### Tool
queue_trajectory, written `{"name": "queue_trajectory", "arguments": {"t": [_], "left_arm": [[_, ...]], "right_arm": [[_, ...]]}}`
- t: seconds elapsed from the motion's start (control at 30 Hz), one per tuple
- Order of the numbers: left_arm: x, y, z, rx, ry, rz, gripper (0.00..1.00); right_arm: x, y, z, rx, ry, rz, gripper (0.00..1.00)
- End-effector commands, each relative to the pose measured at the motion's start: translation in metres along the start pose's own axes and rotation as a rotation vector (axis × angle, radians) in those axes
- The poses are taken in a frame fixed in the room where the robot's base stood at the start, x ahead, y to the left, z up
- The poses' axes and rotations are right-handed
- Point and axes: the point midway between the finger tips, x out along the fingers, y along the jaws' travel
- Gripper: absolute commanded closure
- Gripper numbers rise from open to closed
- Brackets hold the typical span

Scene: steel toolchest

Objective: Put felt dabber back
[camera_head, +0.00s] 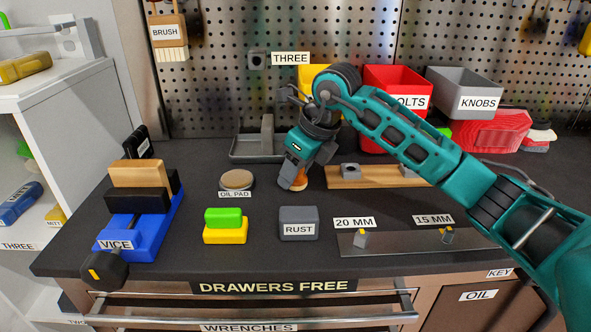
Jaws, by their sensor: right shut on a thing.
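My right gripper (293,172) reaches in from the right and points down over the middle of the bench. It is shut on a small orange-brown piece with a pale part, likely the felt dabber (298,182). The gripper covers most of it, and I cannot tell whether its lower end touches the bench. The round tan oil pad (236,179), in a dark dish labelled OIL PAD, lies to the left of the gripper. My left gripper is not in view.
A blue vice (150,225) stands at the left. A green-and-yellow block (225,226) and a grey RUST box (299,223) sit in front. A grey tray (240,157) is behind, a wooden rack (350,183) right of the gripper, and a steel plate (400,243) at front right.

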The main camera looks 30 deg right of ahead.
Motion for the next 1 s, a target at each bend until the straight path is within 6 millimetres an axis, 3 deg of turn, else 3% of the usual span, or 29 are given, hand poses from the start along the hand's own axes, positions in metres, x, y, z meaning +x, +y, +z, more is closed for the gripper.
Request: {"name": "queue_trajectory", "arguments": {"t": [0.23,0.27,0.5,0.8,1.0], "left_arm": [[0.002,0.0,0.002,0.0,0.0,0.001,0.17],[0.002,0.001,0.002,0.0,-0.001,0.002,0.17],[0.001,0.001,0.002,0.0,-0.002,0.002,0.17],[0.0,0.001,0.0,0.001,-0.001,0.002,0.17],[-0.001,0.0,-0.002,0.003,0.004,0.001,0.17]], "right_arm": [[0.003,0.0,-0.001,0.0,-0.001,0.0,0.81],[0.003,0.0,-0.001,0.0,-0.001,0.0,0.56],[0.002,0.0,-0.001,0.0,-0.001,0.0,0.33],[-0.001,0.0,0.001,0.0,-0.001,0.0,0.31],[-0.028,-0.001,0.002,0.0,-0.003,-0.004,0.31]]}}
